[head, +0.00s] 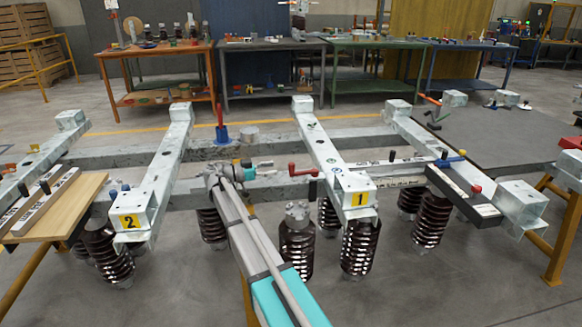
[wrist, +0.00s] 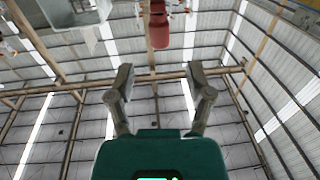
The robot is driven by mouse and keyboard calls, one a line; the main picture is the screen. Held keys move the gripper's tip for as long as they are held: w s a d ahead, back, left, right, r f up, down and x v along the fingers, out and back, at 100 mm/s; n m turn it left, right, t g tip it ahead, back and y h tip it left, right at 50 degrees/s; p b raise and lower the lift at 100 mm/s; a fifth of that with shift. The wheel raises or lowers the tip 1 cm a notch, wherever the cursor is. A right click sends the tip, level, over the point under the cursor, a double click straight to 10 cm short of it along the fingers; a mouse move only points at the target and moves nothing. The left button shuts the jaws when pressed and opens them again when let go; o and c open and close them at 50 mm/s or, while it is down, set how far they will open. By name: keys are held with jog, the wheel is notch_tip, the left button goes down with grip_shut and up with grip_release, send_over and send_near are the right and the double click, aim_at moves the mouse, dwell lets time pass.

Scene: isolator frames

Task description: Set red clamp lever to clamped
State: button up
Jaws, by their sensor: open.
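A red lever (head: 304,172) lies roughly level beside the galvanised beam marked 1 (head: 326,150), on its left side. Its red end also shows at the top middle of the wrist view (wrist: 159,32). My gripper (head: 267,168) is just left of the lever in the head view, with a small gap between them. In the wrist view my gripper (wrist: 160,73) has its two fingers spread apart with nothing between them. The red end is beyond the fingertips, roughly centred between them. The lever's pivot is too small to make out.
Another red lever (head: 220,114) stands upright on a blue base (head: 221,135) on the rear beam. An orange-red handle (head: 430,99) sits at the right. Brown ribbed insulators (head: 360,248) hang below the beams. A dark grey table (head: 490,135) is at the right.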

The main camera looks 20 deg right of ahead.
aim_at(291, 163)
jog(key=d, duration=0.3)
jog(key=s+d, duration=0.1)
jog(key=d, duration=0.3)
jog(key=shift+s+d, duration=0.15)
jog(key=shift+s, duration=0.05)
grip_shut()
